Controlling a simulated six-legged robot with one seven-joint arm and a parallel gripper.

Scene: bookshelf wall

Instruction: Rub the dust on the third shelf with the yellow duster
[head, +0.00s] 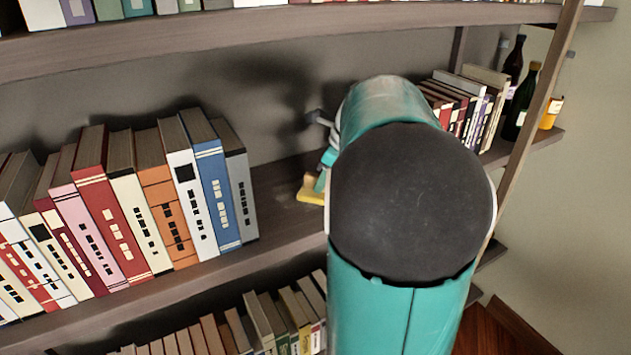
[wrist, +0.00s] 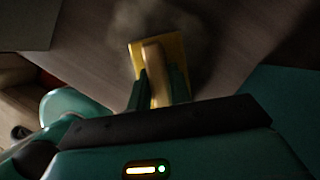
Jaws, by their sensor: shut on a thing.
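The yellow duster (wrist: 172,52) is in my gripper (wrist: 160,88), whose two fingers are shut on its pale handle in the wrist view. In the head view a corner of the duster (head: 311,190) shows low over the shelf (head: 285,205), in the gap between two groups of books. I cannot tell whether it touches the board. A greyish dust patch (wrist: 150,18) lies on the board just beyond the duster in the wrist view. In the head view my arm hides most of the gripper and the shelf behind it.
A row of books (head: 120,215) stands left of the gap. More books (head: 470,105), dark bottles (head: 522,100) and a small yellow container (head: 551,113) stand at the right. An upper shelf board (head: 200,38) runs above, and a lower shelf holds books (head: 270,320). A post (head: 530,130) stands right.

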